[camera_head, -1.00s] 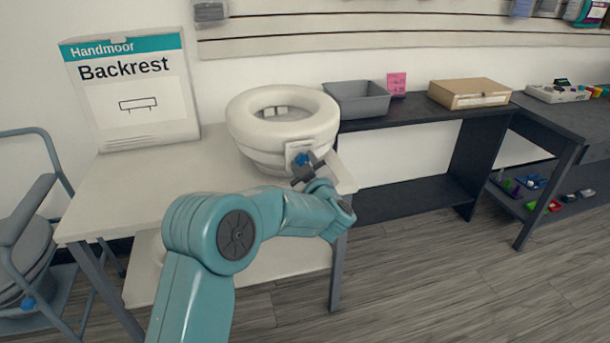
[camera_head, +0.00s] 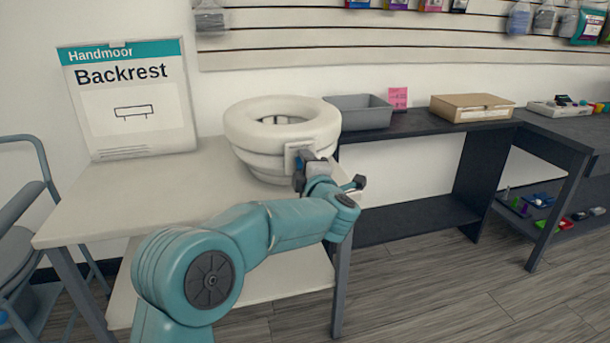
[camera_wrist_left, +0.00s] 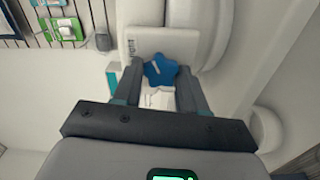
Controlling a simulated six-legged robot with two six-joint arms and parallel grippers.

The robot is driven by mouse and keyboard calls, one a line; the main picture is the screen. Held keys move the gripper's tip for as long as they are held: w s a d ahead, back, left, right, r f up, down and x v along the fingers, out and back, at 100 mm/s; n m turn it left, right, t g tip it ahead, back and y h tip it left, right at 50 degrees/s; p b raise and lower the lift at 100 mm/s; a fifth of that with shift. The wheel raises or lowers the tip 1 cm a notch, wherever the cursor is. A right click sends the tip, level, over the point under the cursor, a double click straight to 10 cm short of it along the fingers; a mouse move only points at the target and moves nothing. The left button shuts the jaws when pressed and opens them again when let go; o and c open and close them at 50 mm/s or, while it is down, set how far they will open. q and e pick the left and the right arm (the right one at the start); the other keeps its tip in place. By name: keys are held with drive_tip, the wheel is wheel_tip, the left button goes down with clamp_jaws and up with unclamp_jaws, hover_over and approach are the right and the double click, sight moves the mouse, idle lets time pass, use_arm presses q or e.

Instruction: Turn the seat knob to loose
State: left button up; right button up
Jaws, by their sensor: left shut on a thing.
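The raised toilet seat (camera_head: 283,130) is white and ring-shaped and stands on the pale table (camera_head: 190,185). Its white plate, on the front right side, carries a blue star-shaped knob (camera_wrist_left: 160,72), which shows clearly in the left wrist view. My left gripper (camera_wrist_left: 160,85) is at the plate with its two fingers on either side of the knob, shut on it. In the head view the gripper (camera_head: 304,172) hides most of the knob. My right gripper is not in view.
A Handmoor Backrest box (camera_head: 128,98) stands on the table at the left. A grey bin (camera_head: 358,112), a pink card (camera_head: 397,98) and a cardboard box (camera_head: 471,107) are on the dark bench to the right. A grey-framed chair (camera_head: 30,215) is at far left.

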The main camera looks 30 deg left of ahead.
use_arm(q)
drive_tip(key=shift+f+n+b, duration=0.1)
drive_tip(key=shift+n+b, duration=0.4)
drive_tip(key=shift+n, duration=0.2)
drive_tip(key=o, duration=1.1)
drive_tip(key=shift+c, duration=0.2)
drive_tip(key=p+v, duration=0.2)
drive_tip(key=v, duration=1.4)
drive_tip(key=shift+d, duration=0.15)
